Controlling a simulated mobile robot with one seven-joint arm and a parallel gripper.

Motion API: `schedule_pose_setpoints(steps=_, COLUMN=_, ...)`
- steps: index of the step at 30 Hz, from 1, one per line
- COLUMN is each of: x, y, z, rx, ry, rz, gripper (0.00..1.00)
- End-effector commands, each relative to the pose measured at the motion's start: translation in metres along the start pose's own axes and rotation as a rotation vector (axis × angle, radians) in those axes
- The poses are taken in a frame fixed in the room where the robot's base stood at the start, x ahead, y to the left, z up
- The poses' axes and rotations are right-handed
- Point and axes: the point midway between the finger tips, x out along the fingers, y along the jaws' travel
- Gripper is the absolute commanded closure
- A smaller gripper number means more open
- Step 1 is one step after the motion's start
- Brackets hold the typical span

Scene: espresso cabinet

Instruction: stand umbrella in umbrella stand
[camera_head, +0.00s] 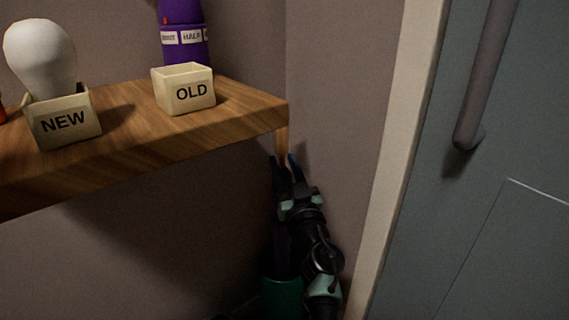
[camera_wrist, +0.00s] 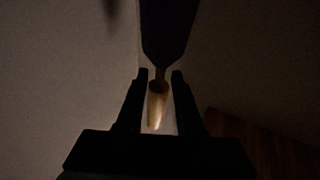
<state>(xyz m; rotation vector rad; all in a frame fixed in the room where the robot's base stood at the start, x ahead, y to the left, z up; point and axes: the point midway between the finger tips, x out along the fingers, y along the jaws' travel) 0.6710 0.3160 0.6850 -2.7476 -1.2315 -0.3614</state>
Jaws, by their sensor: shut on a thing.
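The umbrella has a tan wooden handle (camera_head: 282,143) and a dark folded canopy (camera_head: 279,242). My gripper (camera_head: 284,163) is shut on it near the handle, just below the shelf corner. In the wrist view the handle (camera_wrist: 157,105) lies between the two fingers of my gripper (camera_wrist: 160,76), and the dark canopy (camera_wrist: 168,30) widens beyond them. The green umbrella stand (camera_head: 279,297) is at the bottom of the head view, partly hidden by my arm. The canopy runs down toward the stand's opening; its lower end is hidden, so I cannot tell how deep it sits.
A wooden shelf (camera_head: 150,140) juts out just above my gripper. It holds a box marked NEW (camera_head: 64,122) with a white bulb (camera_head: 41,55), a box marked OLD (camera_head: 185,90) and a purple object (camera_head: 183,38). A grey door (camera_head: 480,230) stands at the right.

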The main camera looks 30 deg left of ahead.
Motion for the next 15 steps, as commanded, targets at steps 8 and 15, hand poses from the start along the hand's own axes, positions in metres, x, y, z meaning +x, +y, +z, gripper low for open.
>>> schedule_pose_setpoints(steps=8, x=-0.006, y=0.0, z=0.024, rx=0.001, ry=0.002, rz=-0.001, gripper=1.0)
schedule_pose_setpoints(steps=15, x=-0.011, y=0.0, z=0.042, rx=0.001, ry=0.003, rz=-0.001, gripper=1.0)
